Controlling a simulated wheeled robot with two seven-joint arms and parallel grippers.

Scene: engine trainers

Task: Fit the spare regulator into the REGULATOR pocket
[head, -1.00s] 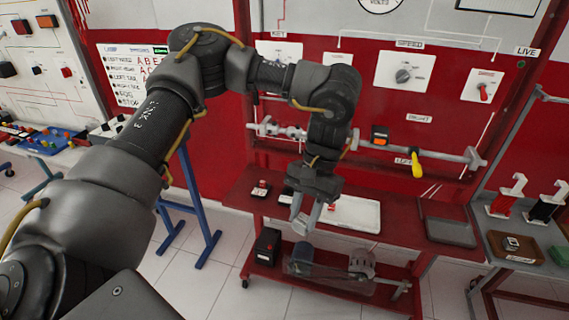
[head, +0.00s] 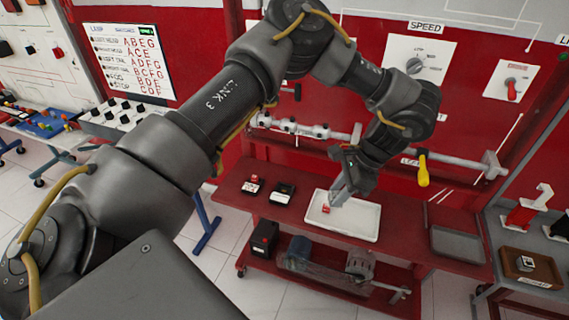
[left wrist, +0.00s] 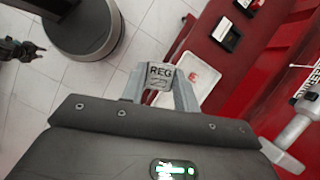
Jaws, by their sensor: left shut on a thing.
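My left gripper (head: 338,197) is shut on a grey block marked REG (left wrist: 160,76), the regulator, held between the two fingers in the left wrist view. In the head view the gripper hangs above the left part of the white tray (head: 368,234), and the block is hard to make out there. A small red piece (head: 326,209) lies in this tray. The REGULATOR pocket cannot be made out; my arm covers part of the red panel. A dark part at the left of the left wrist view looks like my right gripper (left wrist: 22,49), too small to read.
Two small dark units, one with a red top (head: 252,184) and one black (head: 283,193), stand on the red bench left of the tray. A grey tray (head: 457,256) lies right. A brown tray (head: 509,264) holds a grey block. A rail with a yellow handle (head: 423,170) crosses the panel.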

